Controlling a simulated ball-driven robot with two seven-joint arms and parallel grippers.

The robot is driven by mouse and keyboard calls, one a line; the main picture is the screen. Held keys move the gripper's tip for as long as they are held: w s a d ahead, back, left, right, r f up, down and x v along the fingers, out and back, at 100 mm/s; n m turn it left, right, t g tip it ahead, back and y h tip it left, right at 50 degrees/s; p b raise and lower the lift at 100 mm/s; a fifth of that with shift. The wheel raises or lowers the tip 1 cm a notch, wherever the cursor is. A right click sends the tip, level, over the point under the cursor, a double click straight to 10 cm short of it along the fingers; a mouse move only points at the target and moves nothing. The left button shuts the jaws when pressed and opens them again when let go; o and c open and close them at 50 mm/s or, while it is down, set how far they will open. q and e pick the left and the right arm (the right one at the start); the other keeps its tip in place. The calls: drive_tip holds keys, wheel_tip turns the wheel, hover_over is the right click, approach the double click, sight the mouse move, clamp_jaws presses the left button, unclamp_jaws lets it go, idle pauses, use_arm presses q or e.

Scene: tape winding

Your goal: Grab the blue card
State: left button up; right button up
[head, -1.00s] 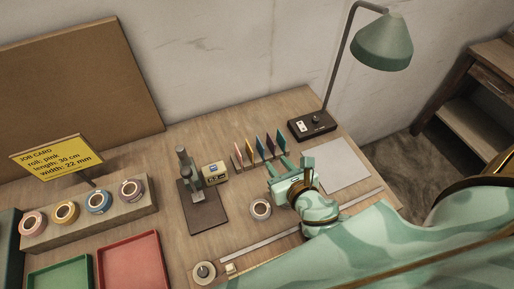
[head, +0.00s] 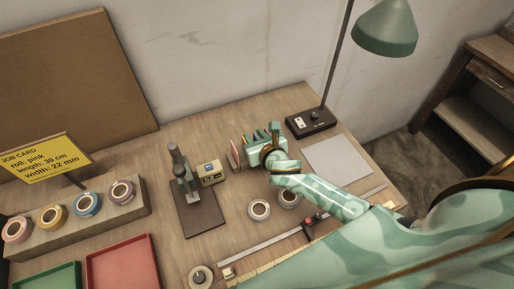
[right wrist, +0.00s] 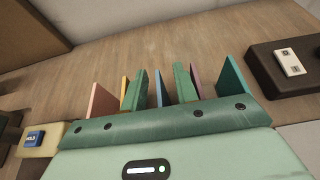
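The blue card (right wrist: 158,92) stands upright in the right wrist view, seen almost edge-on. My right gripper (right wrist: 160,85) is open, with one finger on each side of the card. I see a gap between the card and each finger. In the head view my right gripper (head: 265,150) is over the row of cards and hides most of it, so I cannot pick out the blue card clearly there. My left gripper is not in view.
A pink card (right wrist: 103,102) and a yellow card (right wrist: 124,90) stand left of the fingers. A purple card (right wrist: 195,80) and a teal card (right wrist: 232,80) stand to the right.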

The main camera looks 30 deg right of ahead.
clamp_jaws()
